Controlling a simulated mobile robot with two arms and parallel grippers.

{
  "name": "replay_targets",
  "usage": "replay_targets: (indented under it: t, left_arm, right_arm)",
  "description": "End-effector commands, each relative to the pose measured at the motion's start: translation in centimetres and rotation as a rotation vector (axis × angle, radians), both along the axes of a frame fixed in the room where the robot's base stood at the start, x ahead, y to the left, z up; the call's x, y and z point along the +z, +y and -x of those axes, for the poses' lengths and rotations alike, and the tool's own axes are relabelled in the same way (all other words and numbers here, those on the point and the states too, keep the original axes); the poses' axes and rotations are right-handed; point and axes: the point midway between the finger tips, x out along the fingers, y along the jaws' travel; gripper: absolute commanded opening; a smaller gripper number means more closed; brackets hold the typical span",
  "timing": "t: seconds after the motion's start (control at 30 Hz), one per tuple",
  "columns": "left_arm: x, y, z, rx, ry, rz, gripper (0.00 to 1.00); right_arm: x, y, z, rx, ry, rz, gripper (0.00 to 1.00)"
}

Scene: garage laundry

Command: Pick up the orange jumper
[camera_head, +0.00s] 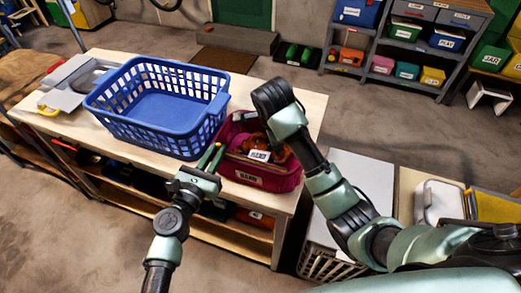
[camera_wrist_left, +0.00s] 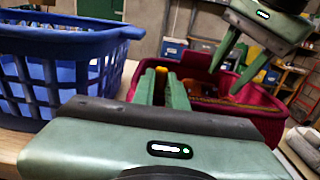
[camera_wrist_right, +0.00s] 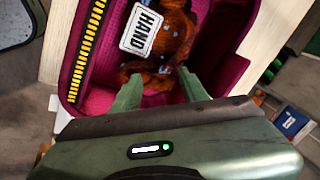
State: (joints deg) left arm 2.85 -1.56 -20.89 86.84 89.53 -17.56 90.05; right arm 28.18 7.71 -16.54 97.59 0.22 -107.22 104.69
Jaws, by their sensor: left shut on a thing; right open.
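The orange jumper (camera_head: 283,158) lies bunched inside a magenta bin (camera_head: 284,183) on the workbench; it also shows in the right wrist view (camera_wrist_right: 172,35). My right arm hides part of the bin in the head view.
A blue laundry basket (camera_head: 160,133) stands left of the bin on the wooden workbench (camera_head: 308,104). Grey and yellow items (camera_head: 75,82) lie at the bench's left end. A white hamper (camera_head: 350,170) stands to the right. Shelves with labelled bins (camera_head: 405,50) are farther back.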

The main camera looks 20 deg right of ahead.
Motion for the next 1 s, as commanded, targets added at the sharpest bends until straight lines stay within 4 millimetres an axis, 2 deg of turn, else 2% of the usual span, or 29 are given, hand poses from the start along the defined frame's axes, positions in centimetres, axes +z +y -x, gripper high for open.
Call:
replay_targets:
  t: [0.03, 0.2, 0.33, 0.47, 0.63, 0.83, 1.0]
  left_arm:
    - [-0.2, 0.0, 0.0, 0.000, 0.002, -0.002, 0.00]
    - [-0.2, 0.0, 0.0, 0.000, 0.003, -0.002, 0.00]
    - [-0.2, 0.0, 0.0, 0.000, 0.003, -0.002, 0.00]
    - [-0.2, 0.0, 0.0, 0.000, 0.003, -0.002, 0.00]
    - [-0.3, 0.0, 0.1, 0.000, 0.003, -0.002, 0.00]
    - [-0.3, 0.0, 0.1, 0.000, 0.003, -0.002, 0.00]
    - [-0.3, 0.0, 0.1, 0.000, 0.004, -0.003, 0.00]
  right_arm:
    - [1.1, -1.0, -0.6, -0.109, 0.006, -0.107, 0.44]
    - [4.5, -2.1, -1.3, -0.389, 0.057, -0.426, 0.44]
    - [6.7, -2.5, -1.4, -0.507, 0.093, -0.574, 0.44]
    - [7.6, -2.5, -1.5, -0.556, 0.113, -0.642, 0.44]
    - [6.5, -1.8, -1.9, -0.564, 0.117, -0.661, 0.44]
    - [3.2, -1.2, -2.5, -0.565, 0.121, -0.647, 0.44]
    - [1.7, -0.6, -3.0, -0.564, 0.117, -0.648, 0.44]
